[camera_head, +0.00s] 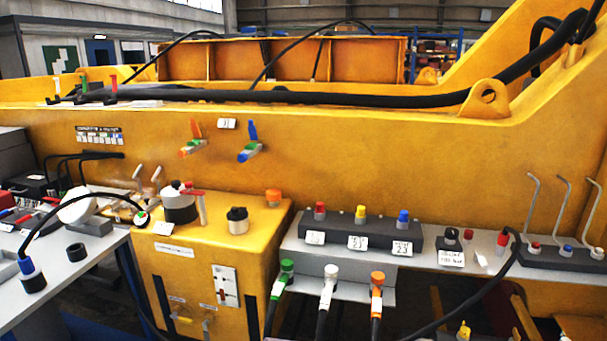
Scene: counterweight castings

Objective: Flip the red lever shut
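Several small coloured handles are in view, and I cannot tell for certain which is the red lever. An upright red handle (114,82) stands on the yellow beam's top edge at the left, beside an upright green handle (84,82). An orange-red lever (195,128) points up from a valve on the yellow wall, left of a blue lever (252,130) that also points up. A short red handle (193,192) lies roughly level at the white-and-black cylinder (180,207) on the yellow box. Neither of my grippers shows.
A yellow box (205,250) stands below the wall. A grey shelf (350,265) carries a dark block (378,239) with red, yellow and blue caps. Black hoses hang beneath and loop over the left bench (100,250). Hooked metal rods (531,215) stand at right.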

